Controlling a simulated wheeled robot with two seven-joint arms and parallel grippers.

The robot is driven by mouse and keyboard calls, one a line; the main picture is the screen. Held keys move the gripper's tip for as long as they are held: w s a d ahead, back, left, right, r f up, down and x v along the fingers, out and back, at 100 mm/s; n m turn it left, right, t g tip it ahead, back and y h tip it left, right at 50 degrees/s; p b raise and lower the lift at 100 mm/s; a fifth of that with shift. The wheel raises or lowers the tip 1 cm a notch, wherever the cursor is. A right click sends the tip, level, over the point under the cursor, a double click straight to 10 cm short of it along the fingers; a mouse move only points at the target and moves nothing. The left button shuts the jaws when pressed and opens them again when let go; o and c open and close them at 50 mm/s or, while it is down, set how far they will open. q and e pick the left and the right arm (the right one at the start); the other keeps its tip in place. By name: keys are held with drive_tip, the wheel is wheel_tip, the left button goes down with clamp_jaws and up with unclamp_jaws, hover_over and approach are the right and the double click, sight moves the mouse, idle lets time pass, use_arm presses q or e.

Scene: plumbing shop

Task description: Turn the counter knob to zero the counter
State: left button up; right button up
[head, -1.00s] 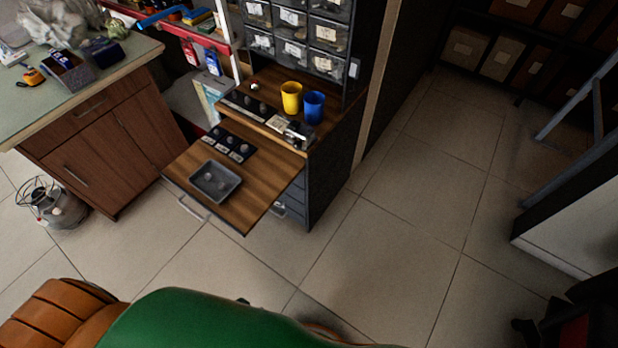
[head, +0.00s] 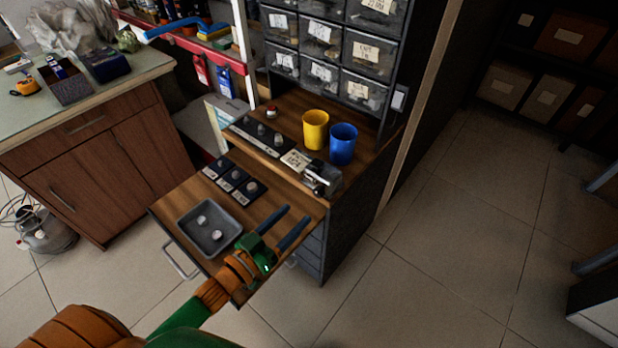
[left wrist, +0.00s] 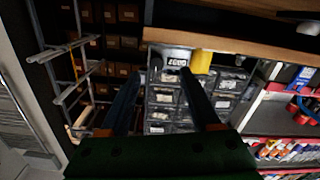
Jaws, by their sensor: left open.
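The counter (head: 322,179) is a small grey and silver device at the front right corner of the cabinet's upper shelf, beside a pale label card (head: 296,160). Its knob is too small to make out clearly. In the left wrist view the counter (left wrist: 174,63) shows between my fingers, with a pale strip of dark digits. My left gripper (head: 294,215) is open and empty, over the right front edge of the pulled-out wooden board, below and in front of the counter and apart from it. Its two dark fingers also show in the left wrist view (left wrist: 160,76). My right gripper is out of view.
A yellow cup (head: 315,130) and a blue cup (head: 342,144) stand just behind the counter. A grey tray (head: 209,228) with small round pieces lies on the wooden board (head: 180,203). Drawer bins (head: 320,40) rise behind.

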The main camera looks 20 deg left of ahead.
sight(316, 195)
use_arm(q)
drive_tip(key=x, duration=0.4)
drive_tip(key=r+b+x, duration=0.1)
drive_tip(key=x, duration=0.1)
drive_tip(key=shift+w+d, duration=0.3)
drive_tip(key=shift+d, duration=0.1)
clamp_jaws()
